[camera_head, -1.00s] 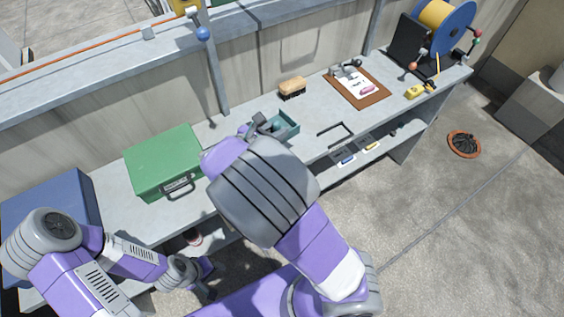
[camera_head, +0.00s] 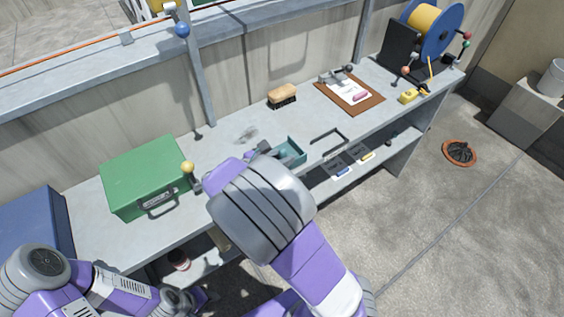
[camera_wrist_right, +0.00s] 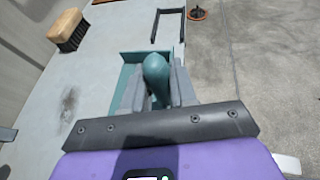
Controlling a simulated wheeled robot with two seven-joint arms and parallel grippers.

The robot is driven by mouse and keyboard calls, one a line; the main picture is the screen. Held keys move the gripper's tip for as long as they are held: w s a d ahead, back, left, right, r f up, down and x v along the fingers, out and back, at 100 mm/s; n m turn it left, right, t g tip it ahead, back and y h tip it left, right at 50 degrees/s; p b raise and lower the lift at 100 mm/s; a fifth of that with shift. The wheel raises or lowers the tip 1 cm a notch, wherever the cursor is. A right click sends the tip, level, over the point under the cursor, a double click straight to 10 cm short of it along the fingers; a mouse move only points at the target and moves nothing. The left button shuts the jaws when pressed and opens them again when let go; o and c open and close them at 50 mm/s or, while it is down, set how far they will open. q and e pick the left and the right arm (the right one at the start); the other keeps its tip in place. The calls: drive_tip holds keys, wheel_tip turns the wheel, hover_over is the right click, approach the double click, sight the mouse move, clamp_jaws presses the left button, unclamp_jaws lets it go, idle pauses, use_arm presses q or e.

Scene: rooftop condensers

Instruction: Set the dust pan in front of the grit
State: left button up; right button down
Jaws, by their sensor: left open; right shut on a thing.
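The teal dust pan (camera_head: 291,151) is at the middle of the grey bench, its handle (camera_wrist_right: 156,75) between the fingers of my right gripper (camera_wrist_right: 157,88), which is shut on it. In the head view the right gripper (camera_head: 260,151) is partly hidden by its own wrist. I cannot tell whether the pan touches the bench. The grit (camera_head: 247,134) is a grey smudge on the bench, left of the pan and apart from it; it also shows in the right wrist view (camera_wrist_right: 69,104). My left gripper (camera_head: 198,298) is open, low in front of the bench, away from both.
A green case (camera_head: 148,175) and a yellow-knobbed lever (camera_head: 188,168) stand left of the grit. A brush (camera_head: 282,96) lies near the wall. A clipboard (camera_head: 368,104) and cable reel (camera_head: 433,30) are further right. A black frame (camera_head: 327,142) lies right of the pan.

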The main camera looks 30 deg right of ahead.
drive_tip(key=shift+f, duration=0.2)
drive_tip(key=shift+f, duration=0.1)
drive_tip(key=c, duration=0.9)
unclamp_jaws()
drive_tip(key=p+v, duration=0.4)
drive_tip(key=v, duration=0.8)
